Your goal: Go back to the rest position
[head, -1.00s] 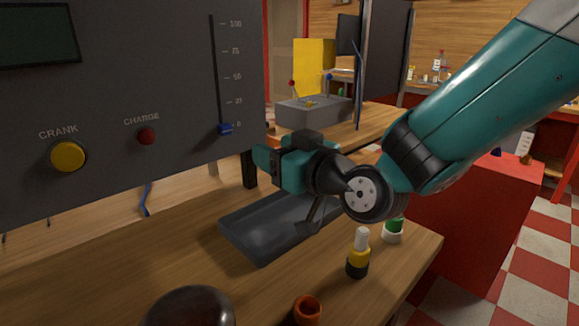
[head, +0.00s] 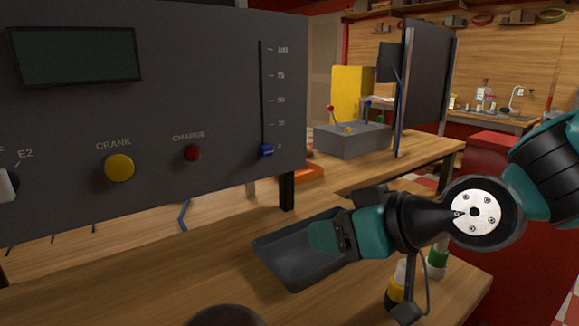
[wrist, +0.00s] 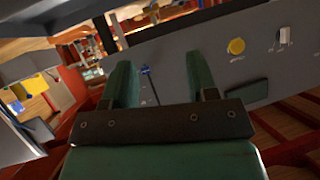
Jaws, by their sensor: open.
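My gripper (head: 327,237) is teal and dark grey, and in the head view it appears in front of or over the dark tray, pointing left. In the wrist view its two teal fingers (wrist: 159,80) stand wide apart with nothing held between them. The fingers point toward the grey control panel. The panel's blue slider (wrist: 146,70) shows between the fingers, some way beyond them. In the head view my wrist and forearm reach in from the right.
The grey panel (head: 215,105) has a yellow CRANK button (head: 119,167), a red CHARGE button (head: 192,153) and a slider (head: 266,151) at its lowest mark. A dark tray (head: 290,275) lies on the wooden bench. Small bottles (head: 437,262) stand by my wrist. A grey box (head: 352,140) stands behind.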

